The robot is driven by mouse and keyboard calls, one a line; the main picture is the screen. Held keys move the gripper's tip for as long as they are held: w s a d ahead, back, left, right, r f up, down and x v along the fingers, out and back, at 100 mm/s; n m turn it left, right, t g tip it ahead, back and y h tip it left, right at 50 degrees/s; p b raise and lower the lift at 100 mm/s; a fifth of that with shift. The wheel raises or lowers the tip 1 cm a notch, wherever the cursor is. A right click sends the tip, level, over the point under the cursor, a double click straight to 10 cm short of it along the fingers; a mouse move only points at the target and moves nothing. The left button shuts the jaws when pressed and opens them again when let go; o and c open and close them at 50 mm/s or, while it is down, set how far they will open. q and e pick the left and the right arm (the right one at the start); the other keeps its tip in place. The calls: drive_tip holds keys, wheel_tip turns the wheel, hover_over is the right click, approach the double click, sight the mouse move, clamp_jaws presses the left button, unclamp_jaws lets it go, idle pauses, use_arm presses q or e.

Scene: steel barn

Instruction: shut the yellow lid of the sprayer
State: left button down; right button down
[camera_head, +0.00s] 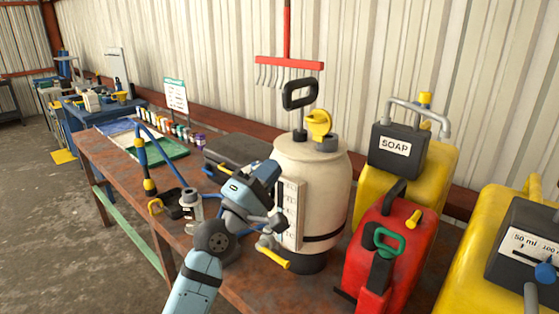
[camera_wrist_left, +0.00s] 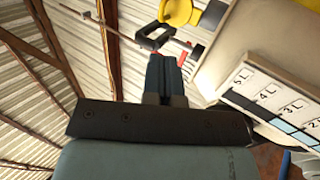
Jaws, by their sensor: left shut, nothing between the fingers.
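The sprayer is a cream tank (camera_head: 312,165) standing on the bench, with a black pump handle (camera_head: 299,95) on top. Its yellow lid (camera_head: 319,122) stands raised on the tank's top, its round face showing; a dark piece is below it. The lid also shows at the top edge of the wrist view (camera_wrist_left: 179,12), cut off. My left gripper (camera_head: 268,170) is shut and empty, at the tank's left side, lower than the lid and apart from it. In the wrist view its closed fingers (camera_wrist_left: 165,60) point towards the lid. My right gripper is not in view.
A red can (camera_head: 384,245) and a yellow SOAP container (camera_head: 437,165) stand right of the tank. A dark case (camera_head: 235,150) lies behind my left gripper. A yellow-handled tap (camera_head: 272,257) sticks out low on the tank. A red rake (camera_head: 288,63) hangs behind.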

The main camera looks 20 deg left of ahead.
sight(309, 121)
use_arm(q)
drive_tip(key=p+x, duration=0.2)
drive_tip(key=x, duration=0.8)
drive_tip(key=shift+w+d+r, duration=0.1)
drive_tip(key=shift+w, duration=0.05)
drive_tip(key=shift+w+d+r+p, duration=0.1)
drive_tip(key=shift+w+p, duration=0.05)
drive_tip(key=shift+w, duration=0.15)
drive_tip(key=shift+w+d+r+p, duration=0.1)
drive_tip(key=shift+w+r+p, duration=0.05)
drive_tip(key=shift+w, duration=0.2)
